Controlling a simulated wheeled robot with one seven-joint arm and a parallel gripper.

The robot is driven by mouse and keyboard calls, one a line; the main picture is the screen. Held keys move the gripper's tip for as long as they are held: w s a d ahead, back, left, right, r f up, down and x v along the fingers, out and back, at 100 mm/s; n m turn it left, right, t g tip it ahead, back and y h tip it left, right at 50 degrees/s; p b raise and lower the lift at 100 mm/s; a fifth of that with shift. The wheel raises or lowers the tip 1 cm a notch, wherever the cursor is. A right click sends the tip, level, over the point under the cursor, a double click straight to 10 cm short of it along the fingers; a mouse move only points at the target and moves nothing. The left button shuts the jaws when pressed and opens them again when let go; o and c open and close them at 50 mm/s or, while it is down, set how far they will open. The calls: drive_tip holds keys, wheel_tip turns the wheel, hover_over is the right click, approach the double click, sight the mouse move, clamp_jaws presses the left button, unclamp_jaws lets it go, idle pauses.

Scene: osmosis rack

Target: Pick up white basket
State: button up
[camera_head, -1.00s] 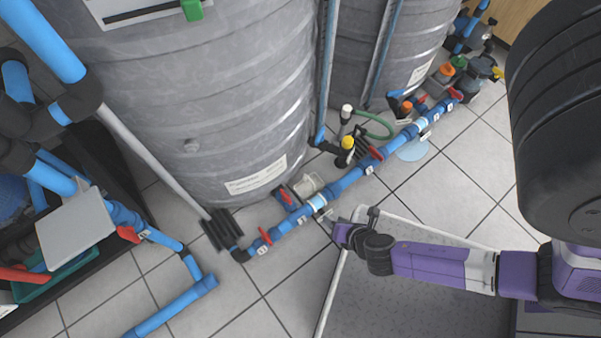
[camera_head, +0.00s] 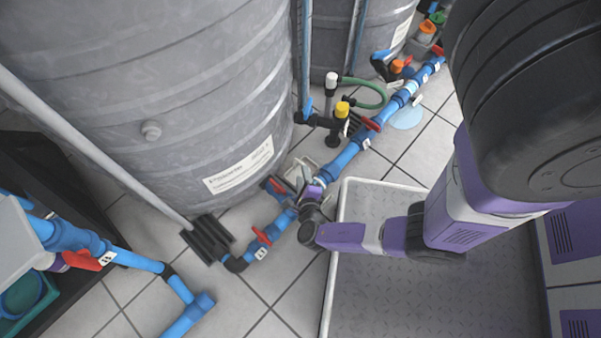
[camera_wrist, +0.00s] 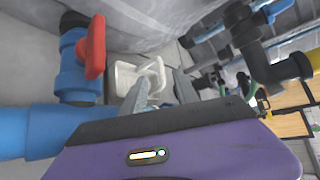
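The white basket (camera_wrist: 138,76) sits low against the grey tank in the wrist view, beyond my fingertips. In the head view the basket (camera_head: 302,169) shows only in part, behind the blue pipe and my gripper. My gripper (camera_wrist: 161,80) is open, with its two grey fingers apart and pointing toward the basket. Nothing is seen between the fingers that they touch. In the head view my gripper (camera_head: 304,188) is over the blue pipe, just in front of the basket, and its fingers are hard to make out.
The blue pipe (camera_head: 345,158) with red valve handles (camera_head: 262,236) runs along the tank (camera_head: 150,90). In the wrist view a red handle (camera_wrist: 95,47) stands close left of the basket. A pale-rimmed metal platform (camera_head: 375,290) lies below my arm.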

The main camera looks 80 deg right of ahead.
drive_tip(key=b+x, duration=0.3)
drive_tip(key=x, duration=0.1)
drive_tip(key=shift+s+f, duration=0.25)
drive_tip(key=shift+s, duration=0.05)
drive_tip(key=shift+w+d, duration=0.1)
drive_tip(key=shift+d, duration=0.45)
clamp_jaws()
idle(0.7)
